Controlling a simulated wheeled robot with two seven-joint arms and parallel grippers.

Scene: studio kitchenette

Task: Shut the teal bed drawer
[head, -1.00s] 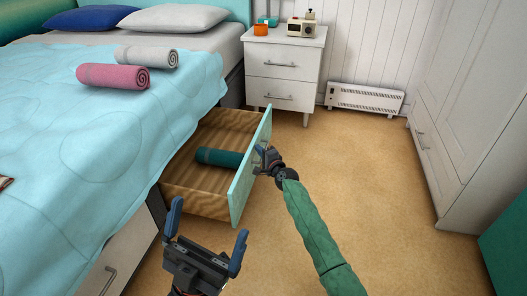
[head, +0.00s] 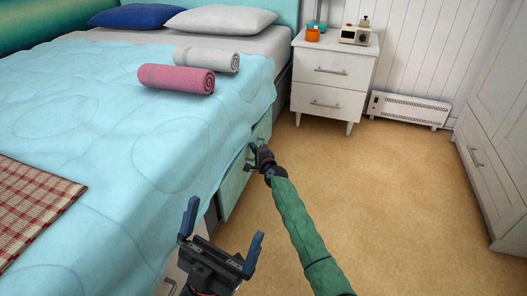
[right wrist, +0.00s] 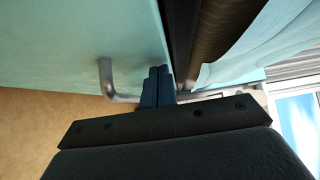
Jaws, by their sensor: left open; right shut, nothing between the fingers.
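The teal drawer front (head: 233,184) is close against the bed's side in the head view, partly under the hanging blanket. The drawer's inside is hidden there. In the right wrist view the teal front (right wrist: 50,35) fills the upper left, with its metal handle (right wrist: 108,80) beside my fingertips. A dark strip runs along its edge; I cannot tell whether a small gap remains. My right gripper (head: 253,156) is shut and empty, at the drawer front; its fingers (right wrist: 157,88) also show in the wrist view. My left gripper (head: 223,233) is open and empty beside the bed, in the foreground.
The bed (head: 95,120) carries a pink rolled towel (head: 176,79), a grey rolled towel (head: 207,59) and a checked blanket (head: 35,205). A white nightstand (head: 333,75) stands beyond the drawer. A heater (head: 408,109) and wardrobe (head: 485,130) are at right. The floor (head: 385,200) between is clear.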

